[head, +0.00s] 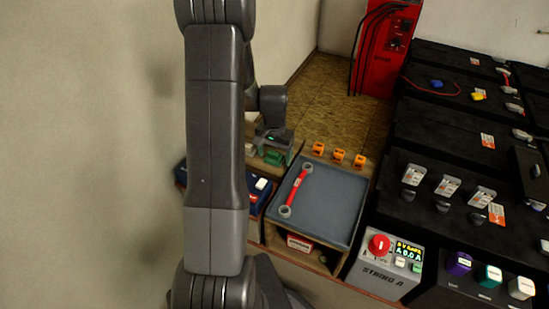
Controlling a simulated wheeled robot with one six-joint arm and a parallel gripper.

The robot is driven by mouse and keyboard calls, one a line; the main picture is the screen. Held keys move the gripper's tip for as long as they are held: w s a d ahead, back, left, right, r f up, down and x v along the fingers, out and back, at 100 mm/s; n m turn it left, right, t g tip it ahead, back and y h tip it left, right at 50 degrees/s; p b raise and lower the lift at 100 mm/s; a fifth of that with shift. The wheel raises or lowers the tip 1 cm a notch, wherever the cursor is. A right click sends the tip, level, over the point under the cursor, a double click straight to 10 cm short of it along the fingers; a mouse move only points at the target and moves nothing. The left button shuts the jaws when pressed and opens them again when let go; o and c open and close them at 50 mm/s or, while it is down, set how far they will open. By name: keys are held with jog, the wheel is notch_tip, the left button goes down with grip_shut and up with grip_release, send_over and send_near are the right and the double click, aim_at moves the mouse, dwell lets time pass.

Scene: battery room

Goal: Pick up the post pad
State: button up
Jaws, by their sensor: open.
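My gripper (274,146) is at the back left of the bench in the head view, just beyond the blue-grey tray, pointing down. It is small in view and partly behind my arm, and it is open. A small green piece (273,157) shows at the fingertips, low on the wooden shelf. It may be the post pad, but it is too small to be sure. I cannot tell whether the fingers touch it or only stand around it.
The blue-grey tray (329,211) holds a red bar with ring ends (296,190). Several orange blocks (338,155) line its back edge. A grey control box (384,267) and black battery racks (440,160) stand right. A blue box (259,191) is left. A red cabinet (390,50) stands behind.

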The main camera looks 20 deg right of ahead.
aim_at(274, 152)
jog(key=c, duration=1.1)
jog(key=shift+o, duration=0.2)
jog(key=shift+r, duration=0.1)
notch_tip(274, 152, up, 10)
jog(key=shift+p, duration=0.45)
jog(key=o, duration=0.4)
jog(key=shift+c, duration=1.6)
